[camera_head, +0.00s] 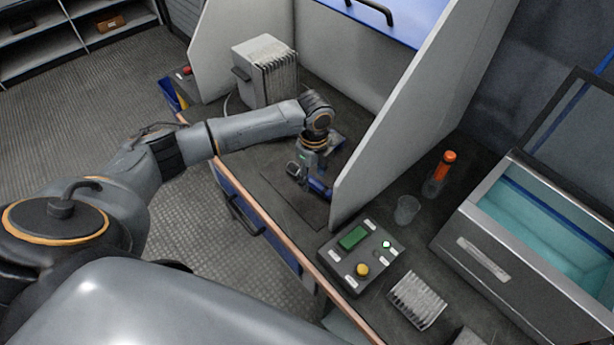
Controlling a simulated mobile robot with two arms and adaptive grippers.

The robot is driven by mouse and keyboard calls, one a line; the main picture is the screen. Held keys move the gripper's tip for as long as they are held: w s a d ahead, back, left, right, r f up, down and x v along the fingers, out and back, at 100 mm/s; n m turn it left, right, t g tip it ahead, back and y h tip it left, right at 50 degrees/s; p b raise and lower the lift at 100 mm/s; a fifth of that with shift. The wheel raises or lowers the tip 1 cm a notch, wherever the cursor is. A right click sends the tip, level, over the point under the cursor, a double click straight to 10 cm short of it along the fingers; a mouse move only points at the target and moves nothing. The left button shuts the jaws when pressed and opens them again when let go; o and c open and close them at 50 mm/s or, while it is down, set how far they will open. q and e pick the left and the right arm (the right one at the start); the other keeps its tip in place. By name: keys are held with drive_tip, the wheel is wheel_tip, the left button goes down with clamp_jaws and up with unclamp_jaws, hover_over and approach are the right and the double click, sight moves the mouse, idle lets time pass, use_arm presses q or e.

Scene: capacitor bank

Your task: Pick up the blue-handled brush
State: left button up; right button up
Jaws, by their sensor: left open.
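My left gripper (306,177) points down over the dark bench top, inside the booth between the two grey partitions. It is open. A small blue piece (319,187) shows right beside its fingers, near the foot of the right partition. It may be the brush's blue handle, but it is too small and too covered to be sure. I cannot tell whether the fingers touch it. No brush bristles can be made out. My right gripper is not in view.
The right partition (410,95) stands close to my left gripper. A grey finned box (265,72) stands behind. Right of the partition are a control box (360,255), a clear cup (406,210), an orange-capped bottle (439,176), a finned block (417,300) and an open bath (487,255).

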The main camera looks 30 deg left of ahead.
use_arm(q)
drive_tip(key=shift+f, duration=0.85)
clamp_jaws()
